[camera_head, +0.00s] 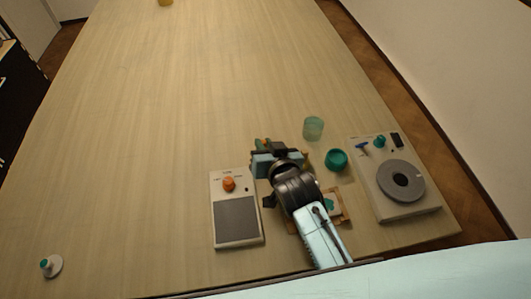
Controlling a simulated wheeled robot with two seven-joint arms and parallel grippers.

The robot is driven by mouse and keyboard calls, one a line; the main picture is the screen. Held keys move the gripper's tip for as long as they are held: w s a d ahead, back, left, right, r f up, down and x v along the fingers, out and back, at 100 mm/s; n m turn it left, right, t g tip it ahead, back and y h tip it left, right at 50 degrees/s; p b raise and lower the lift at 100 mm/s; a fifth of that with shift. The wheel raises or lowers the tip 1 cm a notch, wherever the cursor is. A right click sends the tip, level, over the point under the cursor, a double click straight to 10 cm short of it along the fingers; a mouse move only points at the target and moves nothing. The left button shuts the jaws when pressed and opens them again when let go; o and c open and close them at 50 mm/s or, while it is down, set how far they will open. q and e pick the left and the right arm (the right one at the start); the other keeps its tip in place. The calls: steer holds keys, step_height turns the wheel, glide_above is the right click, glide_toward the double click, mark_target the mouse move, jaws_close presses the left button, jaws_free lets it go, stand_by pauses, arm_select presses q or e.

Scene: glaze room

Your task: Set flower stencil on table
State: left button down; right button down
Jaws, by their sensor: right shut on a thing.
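The wooden table (190,80) fills most of the head view. My right gripper (264,153) is over its near part, its arm coming in from the bottom. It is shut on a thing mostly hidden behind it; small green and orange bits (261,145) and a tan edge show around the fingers. This looks like the flower stencil, but its shape is not clear. I cannot tell whether it touches the table. A tan wooden holder (346,212) with a pale piece and a teal shape lies partly under my right arm. My left gripper is not in view.
A grey-white box with an orange knob (229,184) stands left of my gripper. A turntable device (428,205) stands at right. A teal bowl (336,159) and a translucent green cup (313,128) are between. A small white-green item (52,265) lies far left. The table's middle is clear.

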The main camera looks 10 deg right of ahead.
steer(key=shift+f, duration=1.55)
steer(key=shift+f+b, duration=0.45)
steer(key=shift+f, duration=0.15)
steer(key=c, duration=1.4)
jaws_free()
steer(key=shift+s+f, duration=0.15)
steer(key=v, duration=0.4)
steer(key=r+v, duration=0.1)
steer(key=v, duration=0.3)
steer(key=p+v, duration=0.1)
steer(key=v, duration=0.3)
steer(key=shift+r, duration=0.25)
